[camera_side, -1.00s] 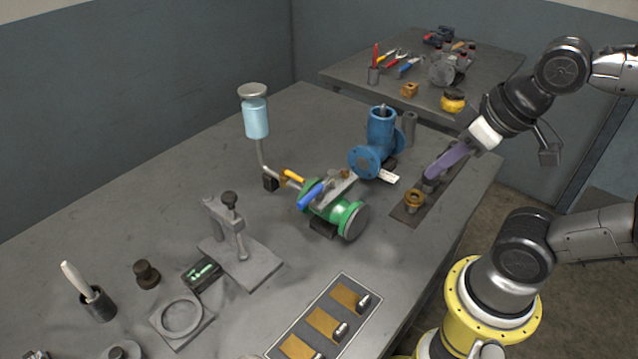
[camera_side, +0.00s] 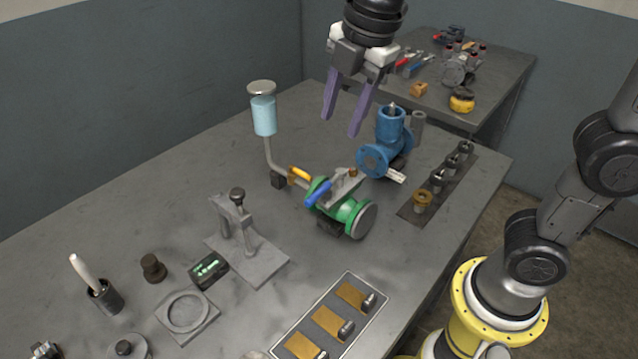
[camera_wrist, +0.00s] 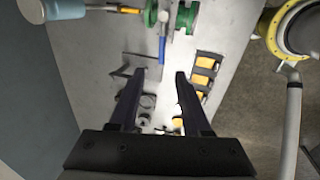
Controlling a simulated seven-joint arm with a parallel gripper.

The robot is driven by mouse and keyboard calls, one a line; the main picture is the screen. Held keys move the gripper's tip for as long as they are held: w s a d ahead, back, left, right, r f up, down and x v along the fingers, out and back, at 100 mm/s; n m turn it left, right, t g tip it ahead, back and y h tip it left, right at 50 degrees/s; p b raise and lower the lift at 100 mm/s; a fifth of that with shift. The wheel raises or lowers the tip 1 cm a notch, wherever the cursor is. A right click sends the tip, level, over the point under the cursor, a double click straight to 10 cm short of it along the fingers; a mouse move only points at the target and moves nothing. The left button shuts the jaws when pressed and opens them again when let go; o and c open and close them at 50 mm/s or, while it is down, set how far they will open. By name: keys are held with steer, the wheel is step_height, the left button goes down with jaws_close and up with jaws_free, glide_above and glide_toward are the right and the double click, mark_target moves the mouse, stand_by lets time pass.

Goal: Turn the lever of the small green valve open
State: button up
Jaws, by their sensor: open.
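The small green valve (camera_side: 345,212) lies on the grey bench near its middle, with round flanges at its ends. Its blue lever (camera_side: 318,194) sits on the near left side of the body and points down to the left. In the wrist view the green valve (camera_wrist: 186,18) is at the top edge, with the blue lever (camera_wrist: 162,50) pointing down the picture. My gripper (camera_side: 343,126) is open and empty, fingers down, well above the bench behind the valve. It also shows in the wrist view (camera_wrist: 162,73). It touches nothing.
A yellow-handled pipe fitting (camera_side: 299,174) joins the valve to a blue-filled cup (camera_side: 264,115). A blue valve (camera_side: 387,142) stands close behind. A grey press stand (camera_side: 245,245) is at front left, and a tray (camera_side: 357,325) with brass pieces is in front. The bench's left back is clear.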

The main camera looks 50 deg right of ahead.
steer(key=a+f, duration=0.2)
glide_toward(317, 192)
steer(key=x, duration=0.8)
jaws_close()
stand_by(1.4)
